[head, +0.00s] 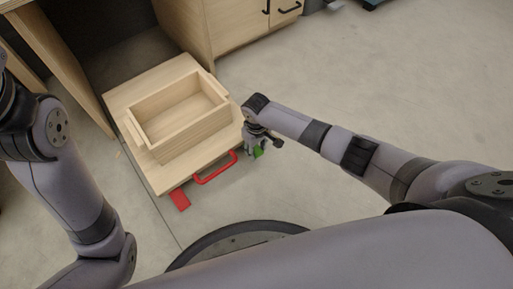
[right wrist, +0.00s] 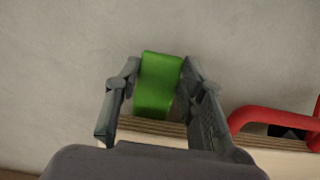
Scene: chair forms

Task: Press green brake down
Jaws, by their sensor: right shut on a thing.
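The green brake (head: 258,153) is at the right front corner of a low wooden cart (head: 158,180). In the right wrist view the green brake (right wrist: 158,84) sticks out past the cart's plywood edge, between my two fingers. My right gripper (head: 255,143) points down at this corner. It is shut on the green brake, with a finger on each side (right wrist: 160,78). The tip of the brake shows; its mount is hidden. Part of my left arm shows at the left, but its gripper is out of view.
A red handle (head: 215,168) sits on the cart's front edge, beside the green brake, with a red brake (head: 180,200) at the front left corner. An open wooden box (head: 185,136) stands on the cart. Wooden cabinets (head: 225,25) stand behind. The floor to the right is clear.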

